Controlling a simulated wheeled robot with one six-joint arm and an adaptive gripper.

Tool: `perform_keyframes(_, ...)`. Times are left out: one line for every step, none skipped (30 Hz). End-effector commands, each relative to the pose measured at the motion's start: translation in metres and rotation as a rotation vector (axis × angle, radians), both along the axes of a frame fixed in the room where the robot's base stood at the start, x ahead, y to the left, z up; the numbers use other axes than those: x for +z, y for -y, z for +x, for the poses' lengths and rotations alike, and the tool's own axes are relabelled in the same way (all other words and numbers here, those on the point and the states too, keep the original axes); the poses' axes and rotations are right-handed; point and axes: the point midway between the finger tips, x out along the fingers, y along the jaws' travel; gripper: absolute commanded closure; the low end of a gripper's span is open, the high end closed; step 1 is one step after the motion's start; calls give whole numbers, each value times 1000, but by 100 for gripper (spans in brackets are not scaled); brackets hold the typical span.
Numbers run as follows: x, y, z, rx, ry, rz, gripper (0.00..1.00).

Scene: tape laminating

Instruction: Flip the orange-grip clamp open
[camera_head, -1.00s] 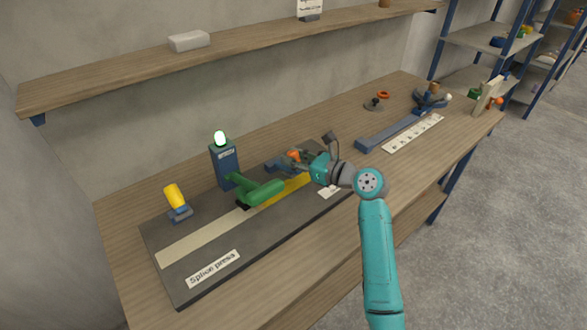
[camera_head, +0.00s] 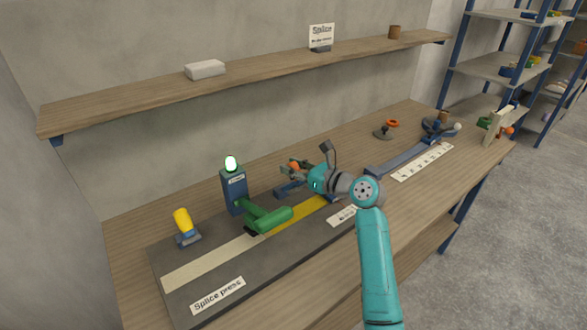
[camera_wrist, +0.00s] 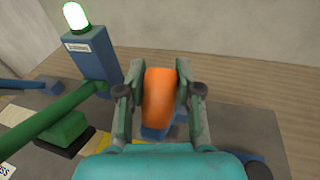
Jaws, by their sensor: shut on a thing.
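The orange-grip clamp shows its orange grip (camera_head: 294,167) near the far right end of the dark splice press plate (camera_head: 185,292). Its blue-grey base (camera_head: 289,188) lies on the plate below the grip. My gripper (camera_head: 292,169) reaches in from the right with its fingers around the grip. In the wrist view the orange grip (camera_wrist: 159,100) stands between the two grey fingers of my gripper (camera_wrist: 160,68), which is shut on it. The clamp's blue part shows beneath the grip. Its hinge is mostly hidden by the fingers.
A green press arm (camera_head: 267,219) reaches from a blue post (camera_head: 233,190) with a lit green lamp (camera_head: 231,163), left of my gripper. A yellow-grip clamp (camera_head: 183,222) stands upright farther left. A shelf (camera_head: 255,64) runs along the wall above.

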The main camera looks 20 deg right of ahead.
Motion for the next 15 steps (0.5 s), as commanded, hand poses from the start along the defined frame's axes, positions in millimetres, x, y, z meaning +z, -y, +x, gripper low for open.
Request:
perform_keyframes(-1, 1, 1, -4, -1, -2, 100)
perform_keyframes(-1, 1, 1, -4, -1, -2, 100)
perform_keyframes(-2, 2, 1, -4, -1, -2, 100)
perform_keyframes(-2, 2, 1, -4, -1, -2, 100)
perform_keyframes(-2, 2, 1, -4, -1, -2, 100)
perform_keyframes(-2, 2, 1, -4, -2, -3, 100)
perform_keyframes(-2, 2, 1, -5, -2, -2, 63)
perform_keyframes(-2, 2, 1, -5, -2, -3, 56)
perform_keyframes(-2, 2, 1, -4, -2, -2, 46)
perform_keyframes(-2, 2, 1, -4, -2, -2, 43)
perform_keyframes(-2, 1, 0, -4, -2, -2, 43)
perform_keyframes(-2, 1, 0, -3, -2, -2, 43)
perform_keyframes(-2, 1, 0, -3, -2, -1, 43)
perform_keyframes(-2, 1, 0, -3, -2, -1, 43)
perform_keyframes(-2, 1, 0, -2, -2, -1, 43)
